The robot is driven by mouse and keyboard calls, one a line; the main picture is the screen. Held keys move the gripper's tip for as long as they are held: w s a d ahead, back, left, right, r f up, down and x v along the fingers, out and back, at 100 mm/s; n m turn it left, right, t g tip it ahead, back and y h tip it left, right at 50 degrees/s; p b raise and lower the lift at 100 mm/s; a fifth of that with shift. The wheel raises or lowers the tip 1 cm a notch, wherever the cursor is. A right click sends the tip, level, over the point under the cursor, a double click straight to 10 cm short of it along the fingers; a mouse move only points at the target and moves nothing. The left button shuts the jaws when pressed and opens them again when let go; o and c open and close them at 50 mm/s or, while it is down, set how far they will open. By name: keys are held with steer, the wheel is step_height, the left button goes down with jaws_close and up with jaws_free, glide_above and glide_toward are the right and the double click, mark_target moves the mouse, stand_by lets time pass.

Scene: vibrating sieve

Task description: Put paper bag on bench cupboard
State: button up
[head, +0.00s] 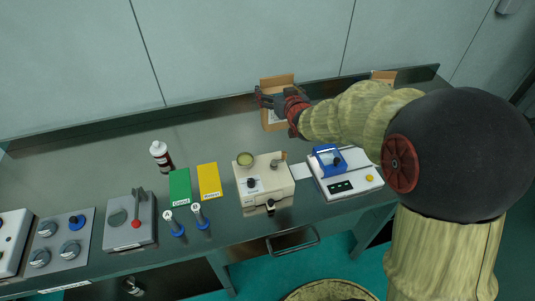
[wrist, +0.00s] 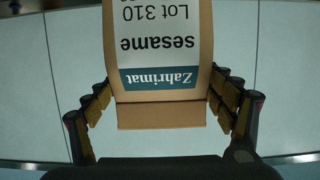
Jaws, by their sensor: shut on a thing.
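A brown paper bag (head: 276,82) is at the back of the bench in the head view, partly hidden by my gripper (head: 272,102). My gripper is shut on it, with fingers along both sides. In the wrist view the paper bag (wrist: 160,45) fills the middle, its label upside down, reading Zahrimat, sesame, Lot 310. I cannot tell whether the bag touches the bench. The long grey bench (head: 125,150) runs along the wall, with a drawer handle (head: 292,241) and dark spaces below. I cannot tell which part is the cupboard.
A sieve machine (head: 264,182) and a scale with a blue item (head: 345,180) stand in front of the bag. Green (head: 180,187) and yellow boxes (head: 209,181), a bottle (head: 161,156) and control panels are leftward. Another brown item (head: 383,76) is partly hidden behind my arm.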

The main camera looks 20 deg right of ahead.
mark_target(276, 124)
step_height(276, 124, down, 14)
steer(key=b, duration=0.3)
steer(key=shift+f+b, duration=0.2)
steer(key=shift+b, duration=0.2)
steer(key=shift+f, duration=0.15)
steer(key=o, duration=2.1)
steer(key=shift+c, duration=0.2)
